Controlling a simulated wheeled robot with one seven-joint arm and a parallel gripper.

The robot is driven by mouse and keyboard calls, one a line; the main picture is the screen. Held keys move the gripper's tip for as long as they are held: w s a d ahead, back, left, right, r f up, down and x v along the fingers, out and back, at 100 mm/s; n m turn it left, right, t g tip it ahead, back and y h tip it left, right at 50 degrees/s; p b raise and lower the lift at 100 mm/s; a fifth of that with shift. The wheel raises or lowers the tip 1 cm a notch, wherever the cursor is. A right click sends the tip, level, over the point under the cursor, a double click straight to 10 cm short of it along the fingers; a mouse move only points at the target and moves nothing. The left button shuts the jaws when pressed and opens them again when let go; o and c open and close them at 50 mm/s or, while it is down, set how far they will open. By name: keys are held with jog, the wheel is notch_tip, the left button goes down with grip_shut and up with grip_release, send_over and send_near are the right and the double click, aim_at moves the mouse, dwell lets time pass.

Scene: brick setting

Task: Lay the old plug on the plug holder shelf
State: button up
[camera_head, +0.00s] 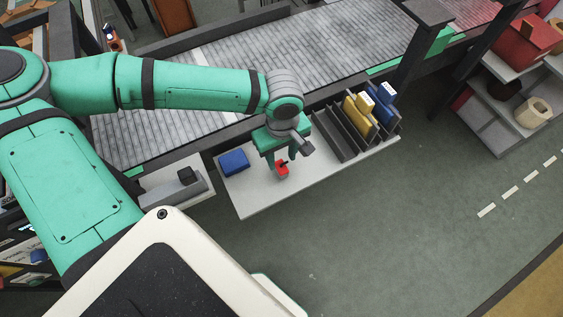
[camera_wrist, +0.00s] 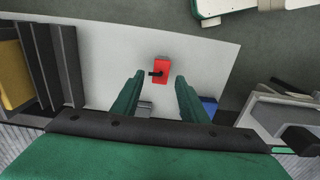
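A small red block with a black pin or knob (camera_head: 282,169) is on the white table; it also shows in the wrist view (camera_wrist: 160,71). It may be the old plug, but I cannot be sure. My gripper (camera_head: 278,160) is above the table at this block. In the wrist view my gripper (camera_wrist: 160,80) is open, and the red block appears between and just beyond the fingertips. A small grey piece (camera_wrist: 145,107) shows between the fingers. A low pale shelf (camera_head: 158,186) with a grey block and a black piece on it is left of the table; I cannot tell if it is the plug holder shelf.
The white table (camera_head: 245,205) also bears a blue block (camera_head: 234,162) and a dark slotted rack (camera_head: 335,138) with yellow and blue pieces. A grey conveyor (camera_head: 330,45) runs behind. Shelves with red and beige items (camera_head: 505,75) stand right. Green floor (camera_head: 400,220) is clear in front.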

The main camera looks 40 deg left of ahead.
aim_at(282, 166)
notch_tip(282, 166, up, 6)
dwell(0.4)
jog(key=shift+r, duration=0.1)
